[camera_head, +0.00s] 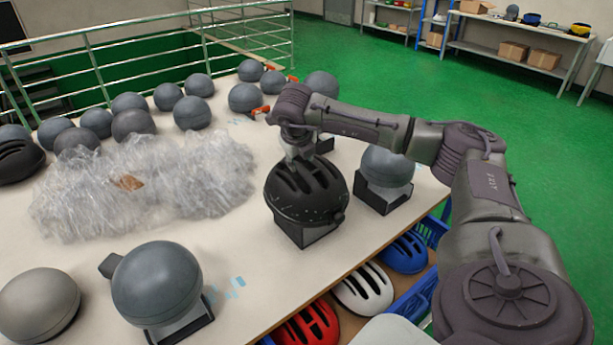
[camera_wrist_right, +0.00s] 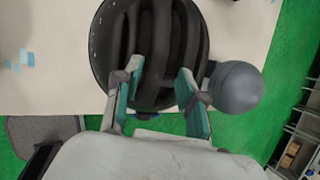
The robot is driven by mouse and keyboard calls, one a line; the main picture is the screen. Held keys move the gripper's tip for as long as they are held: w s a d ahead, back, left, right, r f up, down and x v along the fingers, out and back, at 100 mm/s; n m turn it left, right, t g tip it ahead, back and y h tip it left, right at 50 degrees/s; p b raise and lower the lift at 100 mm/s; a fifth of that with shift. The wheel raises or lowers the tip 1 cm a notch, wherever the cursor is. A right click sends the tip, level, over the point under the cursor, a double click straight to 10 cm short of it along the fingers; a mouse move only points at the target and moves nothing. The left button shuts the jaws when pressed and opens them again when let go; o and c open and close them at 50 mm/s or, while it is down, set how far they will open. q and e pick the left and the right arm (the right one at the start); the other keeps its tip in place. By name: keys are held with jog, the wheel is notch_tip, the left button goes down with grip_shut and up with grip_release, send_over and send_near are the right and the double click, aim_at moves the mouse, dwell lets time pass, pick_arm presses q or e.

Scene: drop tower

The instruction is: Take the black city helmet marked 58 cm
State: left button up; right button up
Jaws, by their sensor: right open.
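A black vented helmet (camera_head: 306,197) sits on a dark block stand near the table's right edge. No size mark can be read on it. My right gripper (camera_head: 300,155) is just above the top of this helmet, pointing down. In the right wrist view the two fingers (camera_wrist_right: 157,88) are apart, with the ribbed black helmet (camera_wrist_right: 150,45) beneath and between them. I cannot tell whether they touch it. Another black helmet (camera_head: 16,162) lies at the table's far left edge, partly cut off. My left gripper is not in view.
Grey balls stand on the table; one on a block (camera_head: 386,170) is close right of the helmet, another (camera_head: 157,283) at front left. Crumpled clear plastic (camera_head: 150,185) covers the middle left. Red (camera_head: 310,325), white (camera_head: 364,288) and blue (camera_head: 404,252) helmets lie below the table edge.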

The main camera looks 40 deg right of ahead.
aim_at(300, 167)
jog(key=p+x, duration=0.1)
jog(key=x, duration=0.2)
jog(key=shift+w+f+p, duration=0.25)
jog(key=shift+w+p, duration=0.05)
jog(key=shift+p, duration=0.05)
jog(key=shift+w+d+f, duration=0.15)
jog(key=shift+d+f, duration=0.05)
jog(key=shift+f, duration=0.3)
grip_shut()
jog(key=shift+r, duration=0.1)
